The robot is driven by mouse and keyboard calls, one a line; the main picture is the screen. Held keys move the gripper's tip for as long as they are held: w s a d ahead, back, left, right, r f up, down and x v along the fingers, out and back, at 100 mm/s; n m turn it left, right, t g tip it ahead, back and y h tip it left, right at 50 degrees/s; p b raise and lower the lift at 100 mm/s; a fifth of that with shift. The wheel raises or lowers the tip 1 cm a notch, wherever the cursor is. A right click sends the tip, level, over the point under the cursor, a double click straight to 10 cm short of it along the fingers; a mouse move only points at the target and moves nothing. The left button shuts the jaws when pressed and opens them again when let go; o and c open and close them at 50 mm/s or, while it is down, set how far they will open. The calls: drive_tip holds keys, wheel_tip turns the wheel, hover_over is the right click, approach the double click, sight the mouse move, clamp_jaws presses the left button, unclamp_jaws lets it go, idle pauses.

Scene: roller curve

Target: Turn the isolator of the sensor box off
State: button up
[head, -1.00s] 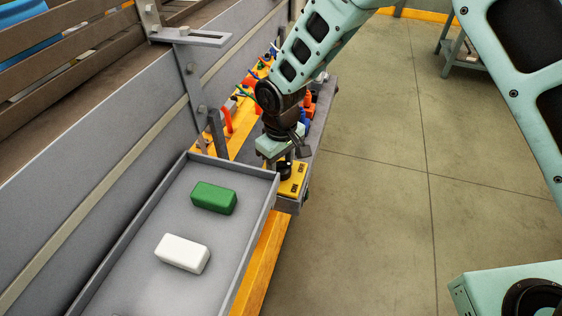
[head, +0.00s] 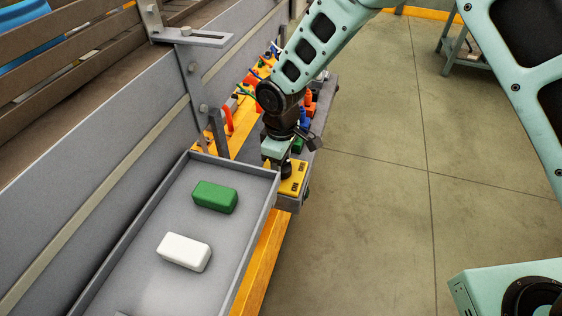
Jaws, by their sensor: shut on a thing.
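The sensor box is a small yellow-topped box (head: 295,183) on a grey base, just beyond the far right corner of the grey tray. My gripper (head: 286,168) points down onto its top from above. It is shut on the isolator, a dark knob on the box's top. My gripper and wrist hide most of the knob, so its exact angle cannot be told. Small dark markings show on the yellow face to the right of my gripper.
A grey tray (head: 117,262) in front holds a green block (head: 214,197) and a white block (head: 183,251). A grey wall and bracket (head: 215,120) stand to the left. Orange, blue and green parts lie behind my wrist. The floor (head: 375,200) to the right is clear.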

drive_tip(key=shift+r, duration=0.1)
drive_tip(key=o, duration=1)
wheel_tip(320, 180, up, 17)
drive_tip(key=b, duration=0.1)
drive_tip(key=shift+r, duration=0.2)
drive_tip(key=s+d+m, duration=0.2)
drive_tip(key=s+d, duration=0.4)
drive_tip(key=s, duration=0.6)
drive_tip(key=s+d+m, duration=0.3)
drive_tip(key=s+d, duration=0.3)
drive_tip(key=s, duration=0.6)
drive_tip(key=shift+s+r+y, duration=0.3)
drive_tip(key=shift+r, duration=0.15)
